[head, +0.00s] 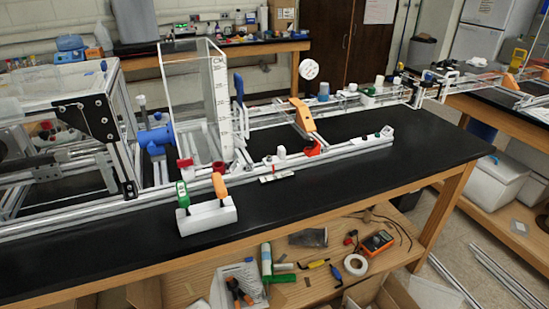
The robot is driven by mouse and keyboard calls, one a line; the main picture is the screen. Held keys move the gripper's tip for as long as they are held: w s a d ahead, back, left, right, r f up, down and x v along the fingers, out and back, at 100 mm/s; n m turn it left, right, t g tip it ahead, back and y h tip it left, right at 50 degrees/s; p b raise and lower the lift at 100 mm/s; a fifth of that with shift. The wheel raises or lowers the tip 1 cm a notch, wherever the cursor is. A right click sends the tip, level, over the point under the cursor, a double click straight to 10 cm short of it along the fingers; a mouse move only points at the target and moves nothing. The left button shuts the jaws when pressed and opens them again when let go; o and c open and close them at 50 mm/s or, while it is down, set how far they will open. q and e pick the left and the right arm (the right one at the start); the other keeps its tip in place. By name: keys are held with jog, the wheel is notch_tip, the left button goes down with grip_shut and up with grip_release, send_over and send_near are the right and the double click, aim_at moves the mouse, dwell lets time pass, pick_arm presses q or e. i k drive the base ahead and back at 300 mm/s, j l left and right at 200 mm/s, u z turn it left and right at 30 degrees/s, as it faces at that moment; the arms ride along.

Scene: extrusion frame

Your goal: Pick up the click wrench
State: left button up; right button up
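A white holder block (205,221) stands at the front of the black bench top. A tool with a green handle (182,194) stands upright in its left part, and a tool with an orange handle (219,186) stands in its right part. Their lower ends are hidden inside the block. I cannot tell which of them, if either, is the click wrench. Neither of my grippers shows in the head view.
An aluminium extrusion rail (340,151) runs along the bench behind the holder, with a clear graduated tank (190,95) above it. A black bracketed frame (98,118) stands at left. The bench top (320,195) right of the holder is clear. A cluttered wooden shelf (330,270) lies below.

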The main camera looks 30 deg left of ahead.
aim_at(183, 197)
jog(key=u, duration=1.5)
jog(key=k+l+u, duration=0.15)
jog(key=l, duration=0.1)
